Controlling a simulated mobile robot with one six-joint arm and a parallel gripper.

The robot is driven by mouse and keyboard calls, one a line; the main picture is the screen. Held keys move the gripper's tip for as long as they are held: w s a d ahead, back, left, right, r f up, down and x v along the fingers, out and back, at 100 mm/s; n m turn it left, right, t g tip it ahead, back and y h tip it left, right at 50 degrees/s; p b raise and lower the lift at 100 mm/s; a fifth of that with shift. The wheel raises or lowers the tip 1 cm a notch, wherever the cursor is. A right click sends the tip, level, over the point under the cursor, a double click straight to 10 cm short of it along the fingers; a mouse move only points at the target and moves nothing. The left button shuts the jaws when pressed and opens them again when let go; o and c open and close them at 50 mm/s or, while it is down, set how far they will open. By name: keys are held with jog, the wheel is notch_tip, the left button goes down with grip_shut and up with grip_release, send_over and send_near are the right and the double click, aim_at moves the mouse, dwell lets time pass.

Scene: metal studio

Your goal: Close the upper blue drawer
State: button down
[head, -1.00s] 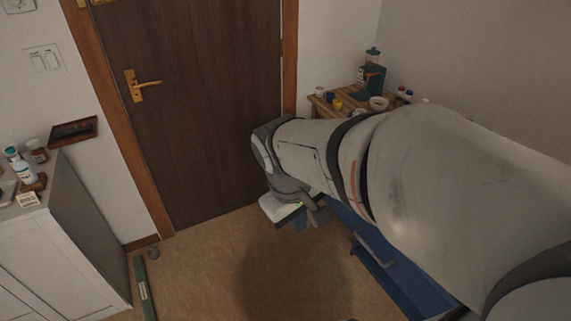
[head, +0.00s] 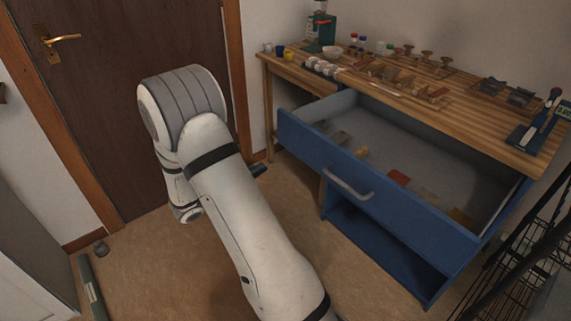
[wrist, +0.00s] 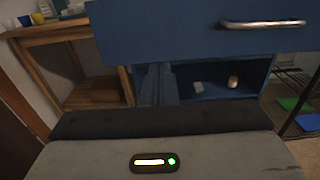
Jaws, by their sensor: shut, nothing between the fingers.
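The upper blue drawer (head: 310,149) is pulled far out from the wooden-topped workbench in the head view. Its silver handle (head: 348,184) is on the front, and several small items lie inside. In the wrist view the drawer front (wrist: 160,30) fills the top, with the handle (wrist: 262,24) at upper right. My gripper (wrist: 158,72) is shut and empty, its fingers below the drawer front's lower edge in that view. In the head view only its dark end (head: 258,169) shows past my arm, left of the drawer and apart from it.
Below the drawer is an open blue compartment (head: 385,245). The wooden bench top (head: 455,105) holds cups, bottles and tools. A black wire rack (head: 520,265) stands at right, a brown door (head: 110,110) at left. Floor between my arm and the bench is clear.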

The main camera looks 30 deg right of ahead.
aim_at(303, 147)
jog(key=d, duration=0.4)
jog(key=d+b, duration=0.1)
jog(key=d, duration=0.4)
jog(key=w+d, duration=0.1)
jog(key=d, duration=0.4)
jog(key=shift+w+b, duration=0.1)
jog(key=shift+b, duration=0.3)
